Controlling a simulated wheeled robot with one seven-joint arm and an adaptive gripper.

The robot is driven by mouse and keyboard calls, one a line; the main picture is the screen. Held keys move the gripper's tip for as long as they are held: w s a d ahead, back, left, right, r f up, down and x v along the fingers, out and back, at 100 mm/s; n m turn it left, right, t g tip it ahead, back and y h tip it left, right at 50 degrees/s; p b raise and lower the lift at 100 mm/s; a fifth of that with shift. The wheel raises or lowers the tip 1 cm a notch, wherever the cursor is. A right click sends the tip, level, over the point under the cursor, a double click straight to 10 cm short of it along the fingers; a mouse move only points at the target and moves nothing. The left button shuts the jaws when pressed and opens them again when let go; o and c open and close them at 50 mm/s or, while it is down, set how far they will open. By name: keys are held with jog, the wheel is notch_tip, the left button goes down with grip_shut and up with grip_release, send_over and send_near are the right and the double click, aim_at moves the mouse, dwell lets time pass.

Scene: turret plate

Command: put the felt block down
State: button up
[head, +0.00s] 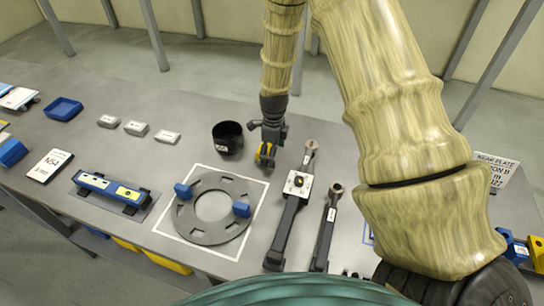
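My gripper (265,157) hangs over the table, just right of a black cup and behind the white-outlined area. A small yellow patch shows at its fingertips; I cannot tell whether it is a held felt block or part of the gripper. The finger gap is too small and covered to read. Three small grey blocks with pale tops, (107,121), (136,128) and (167,137), lie in a row left of the cup; their material is unclear. A grey slotted ring plate (188,222) lies inside the white outline, with blue blocks (183,190) and (241,209) on its rim.
The black cup (228,138) stands close to my gripper. Two dark long-handled tools (290,212) and (328,230) lie right of the plate. A blue level-like tool (111,188), a label card (49,165) and a blue tray (63,109) are at left. Table around the grey blocks is clear.

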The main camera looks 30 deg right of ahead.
notch_tip(320, 180, up, 10)
jog(key=b, duration=0.3)
jog(key=shift+d+r+b, duration=0.15)
jog(key=shift+r+b, duration=0.1)
jog(key=shift+b, duration=0.05)
jog(key=shift+w, duration=0.15)
dwell(0.4)
